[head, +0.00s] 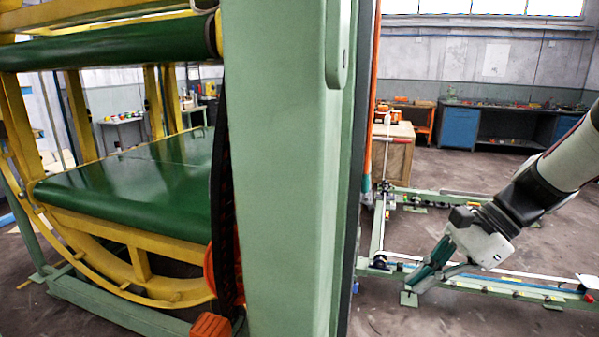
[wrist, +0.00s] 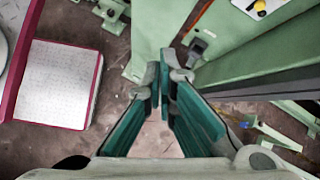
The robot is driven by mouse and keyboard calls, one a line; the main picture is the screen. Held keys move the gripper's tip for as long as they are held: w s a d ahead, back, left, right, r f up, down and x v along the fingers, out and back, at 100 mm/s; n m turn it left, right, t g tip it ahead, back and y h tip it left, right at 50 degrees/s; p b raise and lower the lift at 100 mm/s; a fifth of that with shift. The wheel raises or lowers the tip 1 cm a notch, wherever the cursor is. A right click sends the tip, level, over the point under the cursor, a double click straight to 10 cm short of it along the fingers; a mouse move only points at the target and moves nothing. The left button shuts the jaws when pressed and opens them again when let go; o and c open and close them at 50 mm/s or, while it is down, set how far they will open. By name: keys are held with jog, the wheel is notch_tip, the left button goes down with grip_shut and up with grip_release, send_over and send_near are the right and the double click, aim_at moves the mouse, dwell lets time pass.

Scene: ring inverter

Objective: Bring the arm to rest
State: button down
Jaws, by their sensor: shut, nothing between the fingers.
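My gripper (head: 413,287) hangs at the lower right of the head view, at the end of my white and black arm, pointing down and to the left. Its teal-padded fingers are shut with nothing held between them. In the wrist view the fingers (wrist: 163,85) come together near the middle of the picture. In the head view the fingertips appear in front of the floor and a low green rail frame (head: 480,287). I cannot tell how far they are from it.
A thick green post (head: 275,170) stands left of my gripper. Left of it is a yellow ring frame (head: 150,225) with green rollers. A wooden cabinet (head: 393,160) and blue workbench (head: 459,127) stand behind. Bare floor (head: 470,170) lies between the rails and workbench.

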jog(key=s+a+r+n+t+h+p, duration=0.1)
jog(key=s+r+n+h, duration=0.3)
jog(key=s+n, duration=0.3)
jog(key=s+r+n+t+h+p, duration=0.2)
jog(key=s+r+n+h, duration=0.2)
jog(key=s+n, duration=0.4)
jog(key=shift+s+a+t, duration=0.3)
jog(key=shift+s+a, duration=0.1)
jog(key=shift+s, duration=2.2)
jog(key=shift+r, duration=0.1)
